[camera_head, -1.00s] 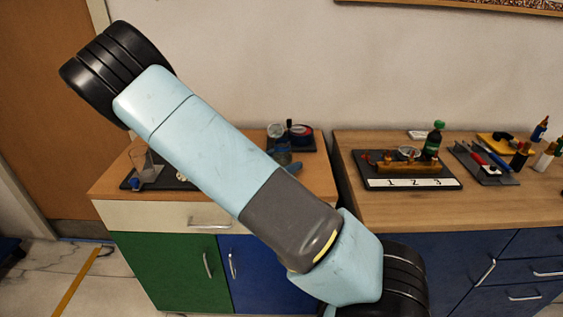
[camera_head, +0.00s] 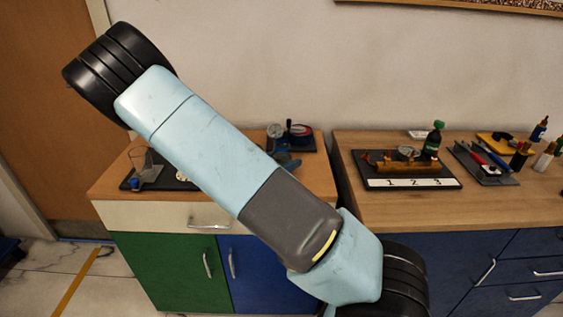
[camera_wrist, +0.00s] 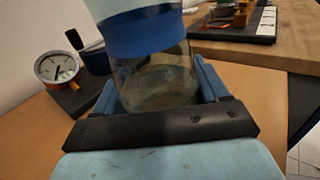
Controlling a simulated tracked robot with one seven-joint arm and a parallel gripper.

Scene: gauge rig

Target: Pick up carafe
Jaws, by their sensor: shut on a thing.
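The carafe (camera_wrist: 150,72) is a clear glass vessel with a broad blue band, seen close up in the wrist view. Its top is cut off by the frame edge. My gripper (camera_wrist: 158,88) has its blue fingers on either side of the glass and is shut on it. The carafe looks roughly upright. Whether its bottom touches the bench cannot be told. In the head view my arm hides most of the grip; a blue part of my gripper (camera_head: 288,163) shows beside the arm above the left bench.
A dial gauge (camera_wrist: 56,68) stands left of the carafe. A clear beaker (camera_head: 141,162) is on a dark tray at the left bench's left. The right bench (camera_head: 350,210) bears a numbered gauge rig (camera_head: 405,163) and a tool tray (camera_head: 484,165). A gap separates the benches.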

